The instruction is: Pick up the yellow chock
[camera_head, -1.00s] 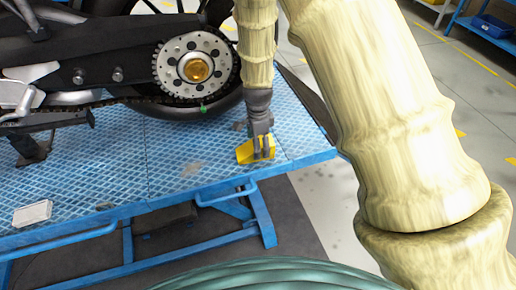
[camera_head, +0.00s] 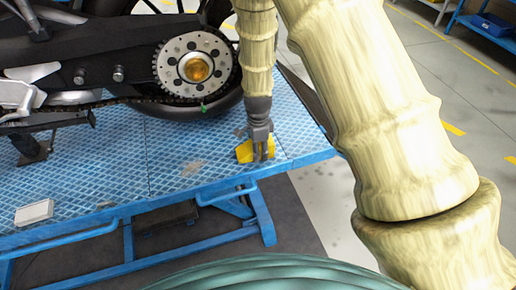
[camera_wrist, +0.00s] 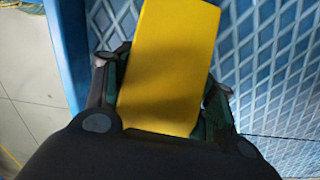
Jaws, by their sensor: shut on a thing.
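The yellow chock (camera_head: 244,151) is at the right end of the blue lift platform (camera_head: 165,160), near its front edge. My gripper (camera_head: 262,155) points down over it, with its fingers around the chock. In the wrist view the chock (camera_wrist: 168,65) lies between the two fingers of my gripper (camera_wrist: 163,95), one on each side. The gripper is shut on it. Whether the chock touches the platform or is slightly clear of it, I cannot tell. Part of the chock is hidden by the fingers.
A motorcycle (camera_head: 120,75) stands on the platform behind and left of my gripper. A small white box (camera_head: 34,212) lies at the platform's front left. A blue bar (camera_head: 228,192) sticks out below the front edge. Open grey floor (camera_head: 325,205) lies to the right.

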